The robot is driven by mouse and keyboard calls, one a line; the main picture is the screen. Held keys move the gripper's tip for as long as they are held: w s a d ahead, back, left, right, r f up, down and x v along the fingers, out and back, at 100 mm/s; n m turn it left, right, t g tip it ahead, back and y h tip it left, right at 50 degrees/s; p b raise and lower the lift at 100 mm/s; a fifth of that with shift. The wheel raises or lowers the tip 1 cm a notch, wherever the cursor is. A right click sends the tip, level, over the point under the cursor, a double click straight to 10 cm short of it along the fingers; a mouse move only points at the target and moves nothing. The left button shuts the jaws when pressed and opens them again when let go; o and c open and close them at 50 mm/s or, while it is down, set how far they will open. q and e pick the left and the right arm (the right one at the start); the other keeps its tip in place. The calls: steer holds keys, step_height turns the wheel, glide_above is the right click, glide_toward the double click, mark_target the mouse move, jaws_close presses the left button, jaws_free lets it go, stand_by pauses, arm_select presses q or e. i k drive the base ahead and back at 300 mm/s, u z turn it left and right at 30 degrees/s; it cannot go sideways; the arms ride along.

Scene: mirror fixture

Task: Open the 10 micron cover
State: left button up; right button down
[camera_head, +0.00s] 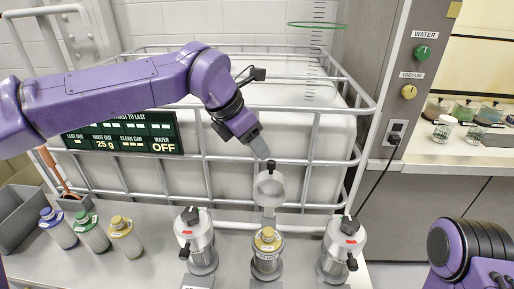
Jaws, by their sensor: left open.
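Three metal canisters stand in a row at the front of the bench. I cannot read which one is 10 micron. My left gripper (262,150) is open, its fingertips just above the raised cover's top; I cannot tell whether they touch. My right arm shows at the lower right; its gripper is out of view.
Blue-, green- and yellow-capped bottles (92,236) stand at the left beside a grey bin (20,218). A caged white tank (260,95) and a dark display panel (120,134) are behind. A post with WATER and VACUUM knobs (409,92) is at the right.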

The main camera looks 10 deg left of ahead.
mark_target(270, 191)
steer(key=k, duration=1)
